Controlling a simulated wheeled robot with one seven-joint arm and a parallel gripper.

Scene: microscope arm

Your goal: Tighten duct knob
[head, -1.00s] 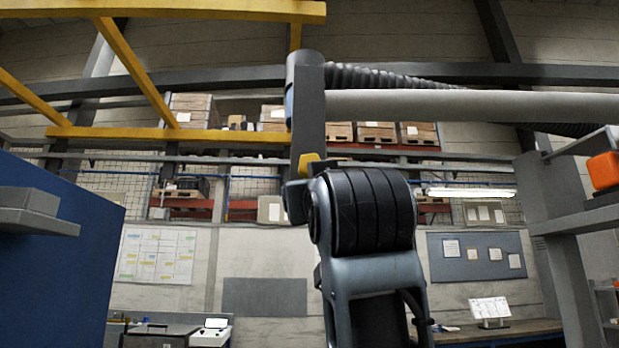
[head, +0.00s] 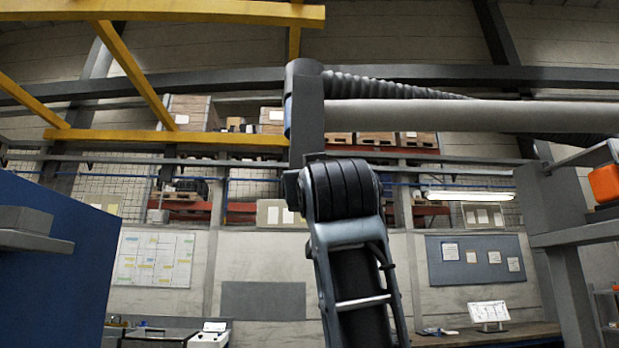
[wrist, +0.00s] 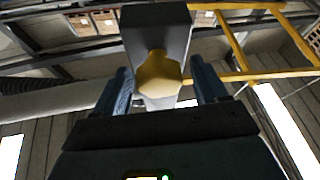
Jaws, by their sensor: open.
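The yellow duct knob (wrist: 158,76) shows in the wrist view, on the underside of a grey bracket (wrist: 156,28). My gripper (wrist: 161,72) is open, with one blue finger on each side of the knob. Gaps show between the knob and both fingers, and I cannot tell how far the tips reach along it. In the head view the same upright bracket (head: 306,112) stands at the joint of the duct arm (head: 450,115). My arm hides the knob and most of my gripper there.
A ribbed black hose (head: 390,80) runs above the duct arm. Yellow beams (head: 165,137) lie to the left. A blue panel (head: 50,250) stands at the left, and a shelf with an orange box (head: 606,183) at the right. Shelving and boards are farther behind.

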